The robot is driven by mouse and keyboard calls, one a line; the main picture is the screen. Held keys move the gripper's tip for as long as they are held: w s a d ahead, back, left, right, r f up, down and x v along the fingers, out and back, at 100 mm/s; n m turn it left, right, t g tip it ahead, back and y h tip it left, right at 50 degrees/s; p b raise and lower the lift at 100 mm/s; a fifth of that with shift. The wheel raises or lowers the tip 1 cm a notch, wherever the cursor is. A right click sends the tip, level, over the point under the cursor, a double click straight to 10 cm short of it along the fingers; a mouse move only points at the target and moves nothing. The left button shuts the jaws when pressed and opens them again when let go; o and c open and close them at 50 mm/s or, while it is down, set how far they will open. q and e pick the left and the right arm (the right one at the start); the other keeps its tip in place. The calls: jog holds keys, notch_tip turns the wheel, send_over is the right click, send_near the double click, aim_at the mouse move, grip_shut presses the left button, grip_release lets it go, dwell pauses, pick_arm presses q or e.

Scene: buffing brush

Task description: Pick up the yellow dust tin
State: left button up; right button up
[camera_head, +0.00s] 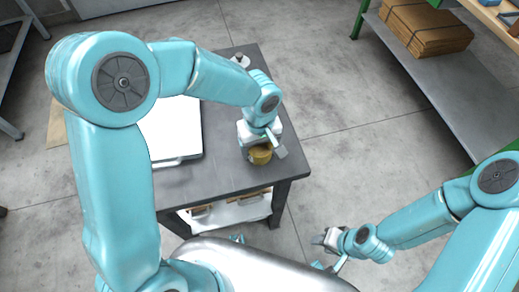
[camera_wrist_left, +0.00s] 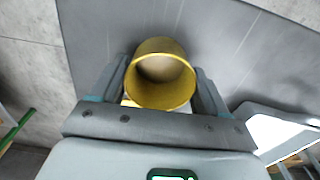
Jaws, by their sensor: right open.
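The yellow dust tin (camera_head: 260,155) is a short round tin at the right part of the dark table. In the left wrist view the tin (camera_wrist_left: 160,75) shows its open round mouth, with a pale inside. My left gripper (camera_head: 264,147) has one finger on each side of the tin, and both fingers look to be against its wall. I cannot tell whether the tin's base touches the table. My right gripper (camera_head: 325,240) is open and empty, low at the right, away from the table.
The dark table (camera_head: 225,180) has a white flat panel (camera_head: 172,130) on its left part, partly behind my left arm. A lower shelf holds several brown items. A grey bench with stacked brown cardboard (camera_head: 427,30) stands at the upper right. Open concrete floor lies between.

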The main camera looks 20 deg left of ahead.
pick_arm(q)
jog(key=shift+c, duration=1.2)
jog(key=shift+r, duration=0.1)
